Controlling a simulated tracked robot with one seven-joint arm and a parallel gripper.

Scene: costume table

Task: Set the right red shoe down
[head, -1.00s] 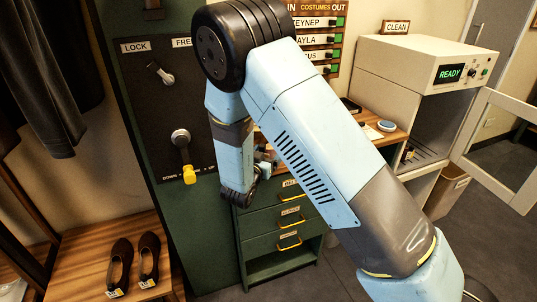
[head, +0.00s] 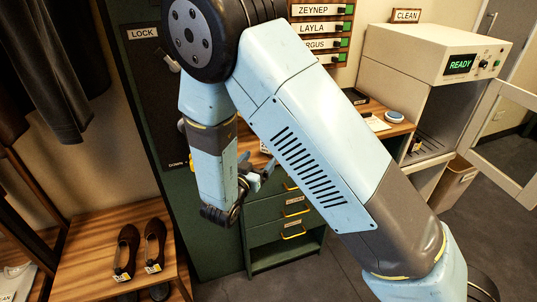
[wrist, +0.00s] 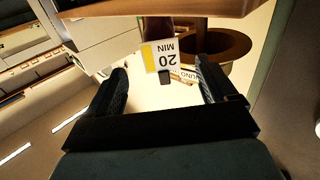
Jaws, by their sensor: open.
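My gripper (head: 252,172) is open in the head view, beyond my forearm and in front of the green cabinet. In the wrist view, the fingers of my gripper (wrist: 162,82) stand apart with nothing visibly clamped between them. A white and yellow card reading "20 MIN" (wrist: 159,56) shows upside down beyond the fingertips. No plainly red shoe can be made out. Two dark brown shoes, the left one (head: 127,247) and the right one (head: 154,241), stand side by side on the wooden bench at lower left, each with a tag at its near end. My gripper is well apart from them.
The wooden bench (head: 85,262) has bare space left of the shoes. A drawer unit (head: 284,236) stands behind my arm. Dark clothes (head: 55,70) hang at left.

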